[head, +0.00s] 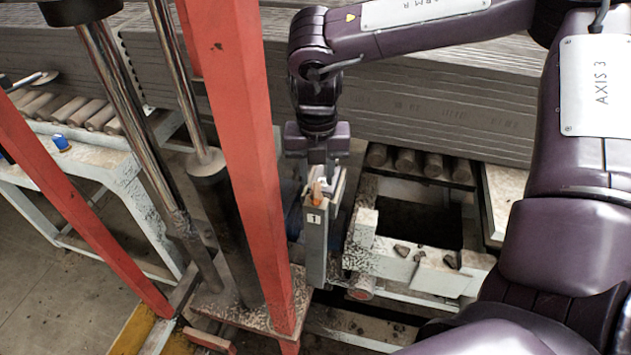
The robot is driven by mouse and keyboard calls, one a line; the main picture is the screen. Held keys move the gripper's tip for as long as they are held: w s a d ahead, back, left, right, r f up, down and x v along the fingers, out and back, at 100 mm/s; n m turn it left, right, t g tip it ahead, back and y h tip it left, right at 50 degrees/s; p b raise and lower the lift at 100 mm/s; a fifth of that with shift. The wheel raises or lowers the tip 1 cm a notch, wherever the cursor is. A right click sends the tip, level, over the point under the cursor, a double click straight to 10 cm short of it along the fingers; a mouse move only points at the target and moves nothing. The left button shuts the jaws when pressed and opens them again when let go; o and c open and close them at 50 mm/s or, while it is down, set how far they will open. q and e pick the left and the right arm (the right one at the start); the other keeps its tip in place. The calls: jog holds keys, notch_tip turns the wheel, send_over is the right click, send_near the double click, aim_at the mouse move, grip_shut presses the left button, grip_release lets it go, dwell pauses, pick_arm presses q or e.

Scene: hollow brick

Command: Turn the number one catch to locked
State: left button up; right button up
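The number one catch sits at the top of a narrow grey upright post (316,255) that carries a white label with a "1" (314,218). A small orange part (317,193) of the catch shows just above the label. My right gripper (322,180) points down at the top of this post, right at the catch. Its fingertips are small and partly hidden there, so I cannot tell whether they are closed on the catch. The catch's exact position is also too small to read. My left gripper is not in view.
A red upright beam (240,150) and shiny cylinders stand just left of the post. A speckled white frame (410,268) with broken bits is at its right. Stacked grey boards (440,105) fill the back, and a roller table (75,150) is at far left.

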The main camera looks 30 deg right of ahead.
aim_at(316, 190)
jog(key=shift+f+p, duration=0.55)
jog(key=shift+f, duration=1.5)
jog(key=shift+c, duration=0.3)
